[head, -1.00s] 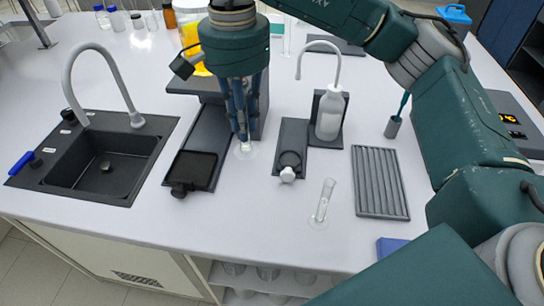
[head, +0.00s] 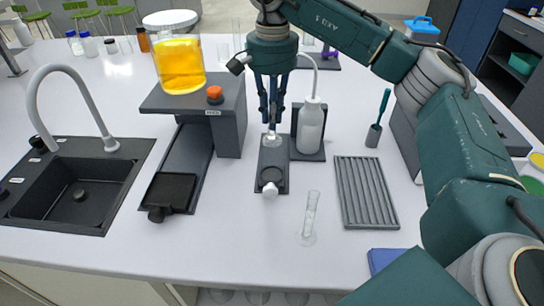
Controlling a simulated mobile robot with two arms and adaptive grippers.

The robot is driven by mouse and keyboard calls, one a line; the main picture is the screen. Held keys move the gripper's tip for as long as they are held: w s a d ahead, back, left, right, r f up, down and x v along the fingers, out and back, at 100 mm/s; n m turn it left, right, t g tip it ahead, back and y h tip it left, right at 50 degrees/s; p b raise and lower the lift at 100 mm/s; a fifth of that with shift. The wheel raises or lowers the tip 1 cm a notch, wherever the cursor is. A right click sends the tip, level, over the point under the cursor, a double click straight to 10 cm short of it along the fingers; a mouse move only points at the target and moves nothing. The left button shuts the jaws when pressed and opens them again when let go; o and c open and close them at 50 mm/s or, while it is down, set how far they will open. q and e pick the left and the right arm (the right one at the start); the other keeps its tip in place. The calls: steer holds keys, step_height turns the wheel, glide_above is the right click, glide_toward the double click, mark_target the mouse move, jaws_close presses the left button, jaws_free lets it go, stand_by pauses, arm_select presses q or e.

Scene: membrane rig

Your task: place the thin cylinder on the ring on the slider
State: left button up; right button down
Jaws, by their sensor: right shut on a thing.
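My right gripper (head: 271,125) points down and is shut on a thin clear cylinder, mostly hidden by the fingers; its pale round foot (head: 271,139) shows below them. The foot is over the far end of a narrow dark slider plate (head: 264,157). I cannot tell whether it touches the plate. A dark ring (head: 271,175) lies on the nearer part of this plate, with a white knob (head: 270,190) at the front. Another clear, slim cylinder (head: 311,214) stands upright on the bench nearer to me. My left gripper is not in view.
A white wash bottle (head: 310,128) stands close right of the gripper. A stand (head: 229,117) with an orange button (head: 214,94) and a yellow-filled beaker (head: 180,68) is to the left. A ridged grey tray (head: 366,193) lies right; the sink (head: 71,192) is far left.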

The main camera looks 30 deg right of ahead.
step_height(320, 180, down, 12)
steer(key=shift+f+p, duration=0.1)
steer(key=shift+p, duration=1.05)
steer(key=shift+f, duration=0.1)
steer(key=c, duration=1.7)
jaws_free()
